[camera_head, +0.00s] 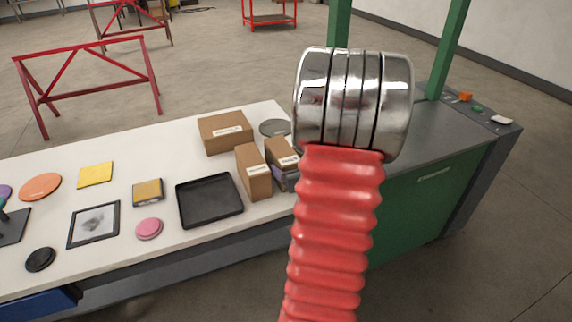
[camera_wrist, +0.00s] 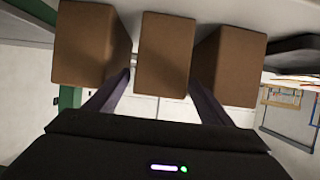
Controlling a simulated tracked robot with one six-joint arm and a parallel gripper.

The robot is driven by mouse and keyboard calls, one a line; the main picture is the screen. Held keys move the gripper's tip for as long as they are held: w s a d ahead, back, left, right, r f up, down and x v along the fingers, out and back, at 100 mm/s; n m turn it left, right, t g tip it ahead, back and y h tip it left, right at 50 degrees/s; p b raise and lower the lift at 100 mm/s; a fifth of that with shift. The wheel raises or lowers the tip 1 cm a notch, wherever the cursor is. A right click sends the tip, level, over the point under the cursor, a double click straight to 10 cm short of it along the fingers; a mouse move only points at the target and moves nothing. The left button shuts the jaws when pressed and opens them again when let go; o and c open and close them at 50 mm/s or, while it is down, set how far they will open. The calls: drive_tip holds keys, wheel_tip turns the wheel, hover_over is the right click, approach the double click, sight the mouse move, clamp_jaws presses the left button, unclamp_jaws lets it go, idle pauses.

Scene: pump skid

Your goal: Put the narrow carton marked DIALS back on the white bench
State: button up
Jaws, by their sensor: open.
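The wrist view shows three brown cartons side by side: a left one (camera_wrist: 92,45), a middle one (camera_wrist: 165,52) and a right one (camera_wrist: 229,65). No label is readable, so I cannot tell which is marked DIALS. My gripper (camera_wrist: 159,80) is open, its two fingers pointing at the gaps on either side of the middle carton. Contact is not clear. In the head view, the white bench (camera_head: 150,255) bears a wide carton (camera_head: 225,133) and two narrow cartons, one nearer (camera_head: 253,175) and one farther right (camera_head: 280,151). Their labels are too small to read.
A black tray (camera_head: 209,201) lies left of the narrow cartons. A yellow square (camera_head: 95,174), a framed picture (camera_head: 93,224) and a pink disc (camera_head: 149,228) lie farther left. A green cabinet (camera_head: 425,210) with green posts stands at the right, beyond my arm.

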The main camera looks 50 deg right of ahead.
drive_tip(key=v, duration=0.6)
drive_tip(key=shift+s+a, duration=0.1)
drive_tip(key=shift+s, duration=0.2)
idle(0.8)
